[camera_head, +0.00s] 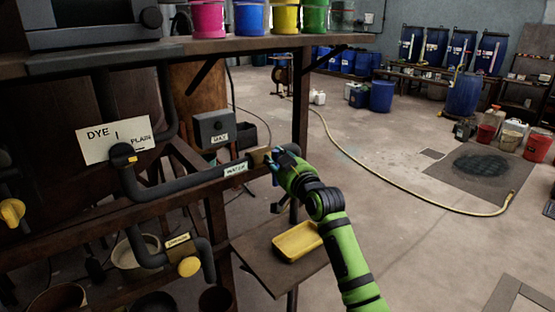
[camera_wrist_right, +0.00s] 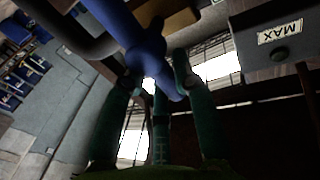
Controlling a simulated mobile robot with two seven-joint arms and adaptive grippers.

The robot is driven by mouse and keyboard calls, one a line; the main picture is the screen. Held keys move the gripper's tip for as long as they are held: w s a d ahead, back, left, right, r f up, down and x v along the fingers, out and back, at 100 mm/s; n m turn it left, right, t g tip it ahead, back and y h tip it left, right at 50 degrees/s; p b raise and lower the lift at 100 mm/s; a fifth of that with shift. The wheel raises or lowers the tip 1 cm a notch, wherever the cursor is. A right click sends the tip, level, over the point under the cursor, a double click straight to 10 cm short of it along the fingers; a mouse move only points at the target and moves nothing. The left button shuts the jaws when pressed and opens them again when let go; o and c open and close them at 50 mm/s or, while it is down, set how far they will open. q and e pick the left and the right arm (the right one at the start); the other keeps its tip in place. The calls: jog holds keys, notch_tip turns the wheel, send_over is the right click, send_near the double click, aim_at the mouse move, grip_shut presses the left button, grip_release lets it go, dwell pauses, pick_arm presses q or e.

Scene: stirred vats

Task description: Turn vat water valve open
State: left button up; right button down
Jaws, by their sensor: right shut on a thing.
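The water valve has a blue handle (camera_wrist_right: 150,50), seen large in the right wrist view, at the end of a dark pipe (camera_head: 200,184). A label reading WATER (camera_head: 236,169) sits on that pipe in the head view. My right gripper (camera_wrist_right: 160,85) is shut on the blue handle, with its dark green fingers on either side of it. In the head view my right gripper (camera_head: 278,164) is at the pipe's right end and hides much of the valve. How far the handle is turned is hard to tell. My left gripper is not in view.
A yellow valve knob (camera_head: 189,266) is on the lower pipe, and another yellow knob (camera_head: 12,211) is at the far left. A yellow tray (camera_head: 298,241) lies on a low shelf below my right arm. A wooden post (camera_head: 300,95) stands close behind the gripper. A grey MAX box (camera_head: 214,129) is behind the pipe.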

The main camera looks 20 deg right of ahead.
jog(key=shift+n, duration=0.3)
jog(key=n+b, duration=0.1)
jog(key=n, duration=0.1)
jog(key=a+n+b, duration=0.1)
jog(key=shift+s+f+n+t, duration=0.15)
jog(key=shift+s+n+t, duration=0.05)
jog(key=shift+n+t, duration=0.2)
jog(key=shift+s+a+f+n+y+b, duration=0.1)
jog(key=shift+a+f+n+y+b, duration=0.45)
jog(key=shift+n, duration=2.05)
jog(key=shift+s+a+f+n+y+b, duration=0.15)
jog(key=shift+n+y, duration=0.7)
jog(key=shift+n, duration=1.75)
jog(key=shift+s+a+f+n+y+b, duration=0.1)
jog(key=shift+a+f+n+y+b, duration=0.45)
jog(key=shift+n, duration=2.05)
jog(key=shift+d+r, duration=0.2)
jog(key=c, duration=1)
grip_release()
jog(key=shift+o, duration=0.2)
